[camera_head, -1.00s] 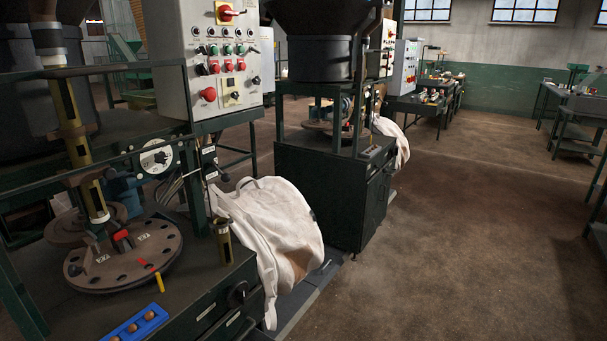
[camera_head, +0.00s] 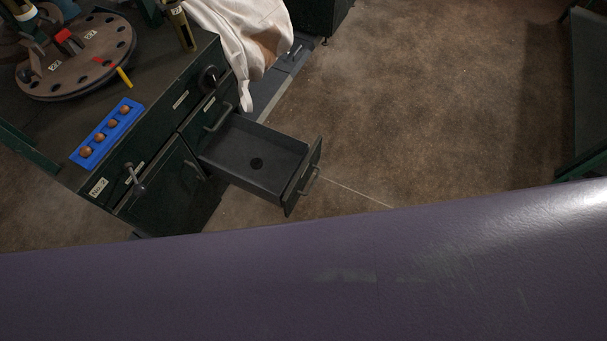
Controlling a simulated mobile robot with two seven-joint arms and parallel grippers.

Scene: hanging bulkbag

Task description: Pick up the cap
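The lower part of the view is blocked by a purple surface close to the camera.
A blue tray (camera_head: 76,158) with several brown balls sits on the cabinet top. A round disc (camera_head: 100,62) with holes stands behind it. A white bulk bag (camera_head: 236,28) hangs beside the cabinet. The brown floor (camera_head: 430,110) to the right is clear.

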